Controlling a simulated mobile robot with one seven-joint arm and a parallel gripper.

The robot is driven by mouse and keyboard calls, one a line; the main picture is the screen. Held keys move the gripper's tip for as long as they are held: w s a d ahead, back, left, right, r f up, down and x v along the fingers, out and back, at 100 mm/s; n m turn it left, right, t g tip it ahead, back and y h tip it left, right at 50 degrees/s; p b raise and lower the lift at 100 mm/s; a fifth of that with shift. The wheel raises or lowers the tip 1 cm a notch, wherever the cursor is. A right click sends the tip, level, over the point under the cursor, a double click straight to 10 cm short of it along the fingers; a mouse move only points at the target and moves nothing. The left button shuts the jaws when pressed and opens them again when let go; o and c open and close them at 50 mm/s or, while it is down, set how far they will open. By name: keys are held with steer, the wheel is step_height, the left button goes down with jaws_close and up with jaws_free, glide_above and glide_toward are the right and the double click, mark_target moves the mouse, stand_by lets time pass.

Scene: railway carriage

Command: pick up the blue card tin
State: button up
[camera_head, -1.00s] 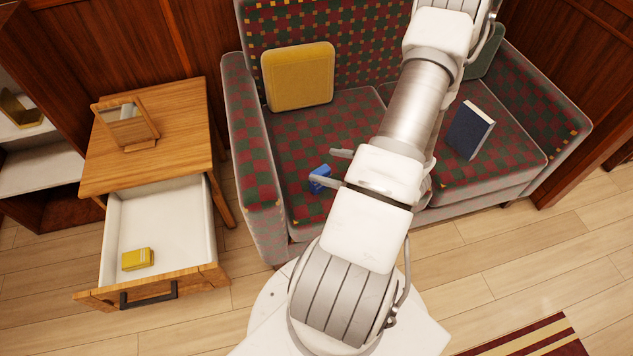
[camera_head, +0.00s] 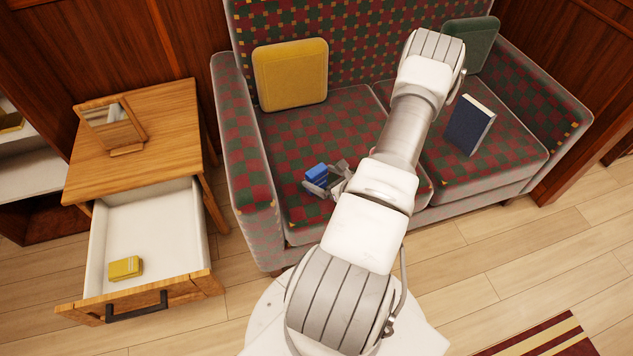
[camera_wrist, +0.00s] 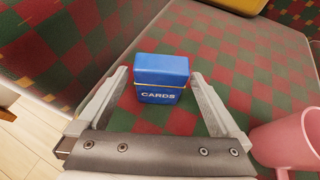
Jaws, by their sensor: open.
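The blue card tin (camera_head: 317,173) rests on the left seat cushion of the checked sofa. In the wrist view the tin (camera_wrist: 162,78) is upright, with "CARDS" in white letters on its front. My gripper (camera_head: 322,182) is low over the cushion at the tin. In the wrist view my gripper (camera_wrist: 160,80) is open, with one finger to the left of the tin and one to the right. A gap shows between each finger and the tin, and nothing is held.
A pink mug (camera_wrist: 285,145) stands right of my gripper in the wrist view. A yellow cushion (camera_head: 290,75), a dark blue book (camera_head: 469,125) and a green cushion (camera_head: 472,45) are on the sofa. An open drawer (camera_head: 190,225) holds a yellow box (camera_head: 125,268).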

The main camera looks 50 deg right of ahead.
steer(key=shift+b+x, duration=1.1)
steer(key=shift+x, duration=1.95)
steer(key=shift+d, duration=0.1)
steer(key=c, duration=1.3)
